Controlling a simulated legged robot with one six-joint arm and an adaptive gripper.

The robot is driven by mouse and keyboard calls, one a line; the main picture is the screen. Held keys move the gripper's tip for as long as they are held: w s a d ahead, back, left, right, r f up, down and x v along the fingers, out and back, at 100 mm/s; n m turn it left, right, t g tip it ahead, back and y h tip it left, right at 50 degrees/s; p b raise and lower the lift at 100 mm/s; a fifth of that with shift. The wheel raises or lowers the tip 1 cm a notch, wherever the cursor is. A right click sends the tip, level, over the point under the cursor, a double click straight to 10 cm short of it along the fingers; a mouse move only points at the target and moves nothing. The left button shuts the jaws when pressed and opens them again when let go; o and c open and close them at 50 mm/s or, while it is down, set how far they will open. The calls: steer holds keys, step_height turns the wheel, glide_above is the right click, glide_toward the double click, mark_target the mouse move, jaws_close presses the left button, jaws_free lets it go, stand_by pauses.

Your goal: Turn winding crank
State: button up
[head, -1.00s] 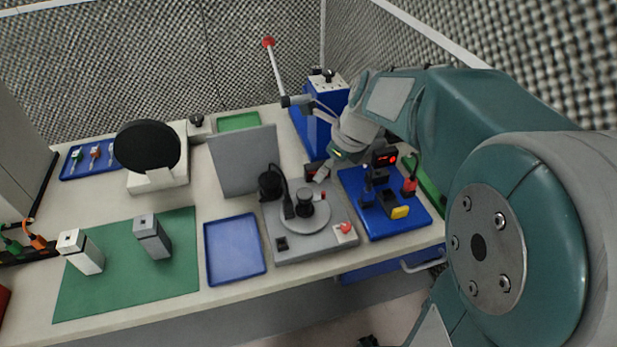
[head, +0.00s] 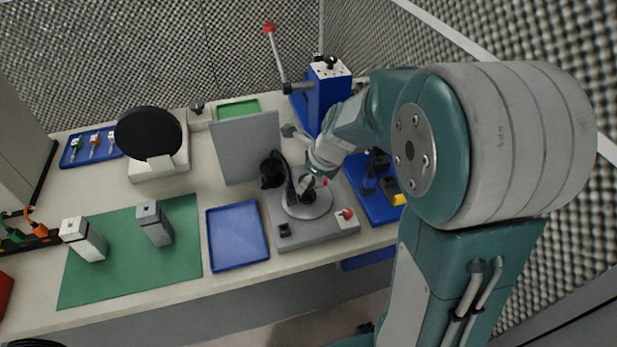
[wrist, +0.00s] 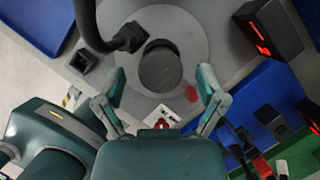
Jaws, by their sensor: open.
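The grey winding unit (head: 318,233) stands near the bench's front edge. Its round grey disc (wrist: 193,40) carries a dark upright cylinder, the knob (wrist: 160,68). A bent black arm (wrist: 100,38) reaches in from the left beside it. I cannot tell which part is the winding crank. My gripper (wrist: 161,85) is open and empty, with one finger on either side of the knob's near end in the wrist view; contact cannot be told. In the head view my gripper (head: 304,184) hangs over the disc and hides part of the knob.
A red button (head: 347,214) sits on the unit's right corner. A grey panel (head: 246,150) rises behind. A blue box (head: 328,95) has a red-tipped lever (head: 270,28). The blue tray (head: 238,237) is empty.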

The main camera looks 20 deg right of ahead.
steer(key=c, duration=1.1)
steer(key=shift+s+f+n+g, duration=0.1)
steer(key=shift+n+g, duration=0.2)
steer(key=shift+n, duration=0.4)
